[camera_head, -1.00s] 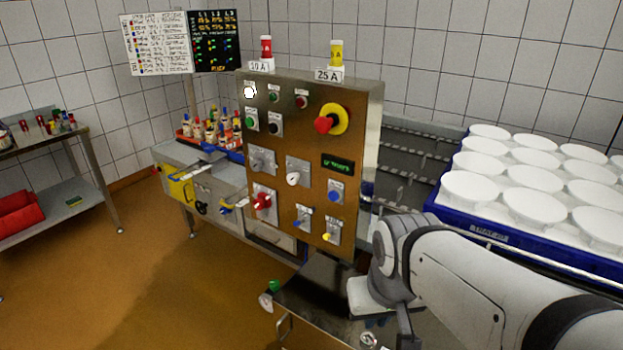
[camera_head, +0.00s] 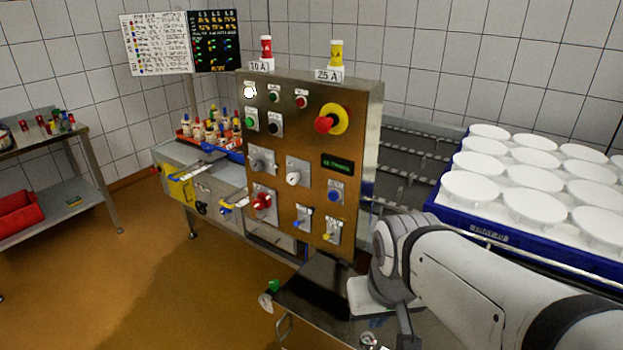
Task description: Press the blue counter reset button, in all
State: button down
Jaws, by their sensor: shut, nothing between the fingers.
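A round blue button (camera_head: 336,195) sits on a grey plate at the right side of the brown-faced control panel (camera_head: 318,265). Just above it is a small black display (camera_head: 338,165) with green characters too small to read. Nothing covers the button. My white arm comes in from the lower right and bends down in front of the panel's lower right corner, below the button and apart from it. My gripper's fingers cannot be made out in this view.
A blue tray (camera_head: 470,236) of white moulds stands right. A dark shelf (camera_head: 318,280) lies below the panel.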

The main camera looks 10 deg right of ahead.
aim_at(333, 196)
jog(key=z, duration=1.95)
jog(key=k, duration=1.7)
jog(key=u, duration=1.2)
jog(key=i, duration=1)
jog(key=z, duration=0.05)
